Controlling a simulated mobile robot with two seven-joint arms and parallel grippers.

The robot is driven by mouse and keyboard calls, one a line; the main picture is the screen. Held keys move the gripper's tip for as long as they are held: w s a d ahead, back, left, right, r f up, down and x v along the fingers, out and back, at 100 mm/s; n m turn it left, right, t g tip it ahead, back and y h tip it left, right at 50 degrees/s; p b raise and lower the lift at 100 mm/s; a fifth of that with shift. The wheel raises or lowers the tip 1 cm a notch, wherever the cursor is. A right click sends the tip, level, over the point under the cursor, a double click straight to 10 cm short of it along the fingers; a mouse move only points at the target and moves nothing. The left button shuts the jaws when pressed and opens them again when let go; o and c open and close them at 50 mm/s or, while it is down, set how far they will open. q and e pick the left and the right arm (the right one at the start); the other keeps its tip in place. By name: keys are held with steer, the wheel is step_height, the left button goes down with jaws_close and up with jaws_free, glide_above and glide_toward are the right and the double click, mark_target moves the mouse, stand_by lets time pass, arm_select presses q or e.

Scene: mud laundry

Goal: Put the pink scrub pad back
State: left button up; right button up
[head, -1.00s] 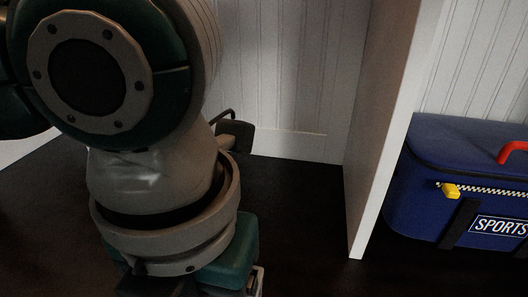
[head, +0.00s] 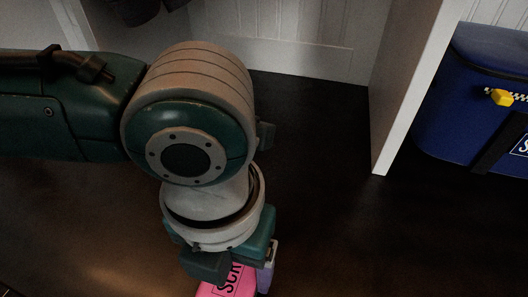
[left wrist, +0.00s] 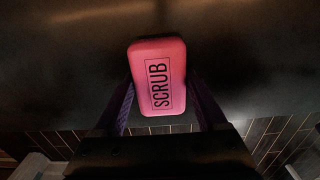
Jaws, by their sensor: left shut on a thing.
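The pink scrub pad (left wrist: 158,77) has rounded corners and the black word SCRUB. In the left wrist view it sits between the two fingers of my left gripper (left wrist: 160,105), which is shut on it. In the head view my left gripper (head: 245,275) is at the bottom edge, pointing down, and part of the pink pad (head: 232,285) shows below it. The lower part of the pad is cut off by the picture's edge. My right gripper is not in view.
A white upright divider (head: 410,85) stands right of centre. Beyond it lies a blue sports bag (head: 460,100) with a yellow zip pull. The dark surface (head: 320,170) between my arm and the divider is clear. A dark item hangs at the top left (head: 140,8).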

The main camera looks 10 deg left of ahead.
arm_select(q)
steer(key=o, duration=1.2)
steer(key=shift+f, duration=0.1)
steer(key=shift+o, duration=0.2)
step_height(320, 180, up, 12)
steer(key=p, duration=0.7)
steer(key=s+d+r+n+h, duration=0.2)
steer(key=s+d+n+h, duration=0.15)
steer(key=d+n, duration=0.45)
steer(key=n+t, duration=0.4)
steer(key=n, duration=1.5)
glide_toward(234, 268)
step_height(234, 268, up, 4)
steer(key=d, duration=0.2)
steer(key=s+a+f+n+y, duration=0.2)
steer(key=s+a+n+y, duration=0.1)
steer(key=a+n, duration=0.4)
steer(key=s+a, duration=0.1)
steer(key=a, duration=0.1)
steer(key=shift+s+a+n, duration=0.3)
steer(key=shift+a, duration=0.1)
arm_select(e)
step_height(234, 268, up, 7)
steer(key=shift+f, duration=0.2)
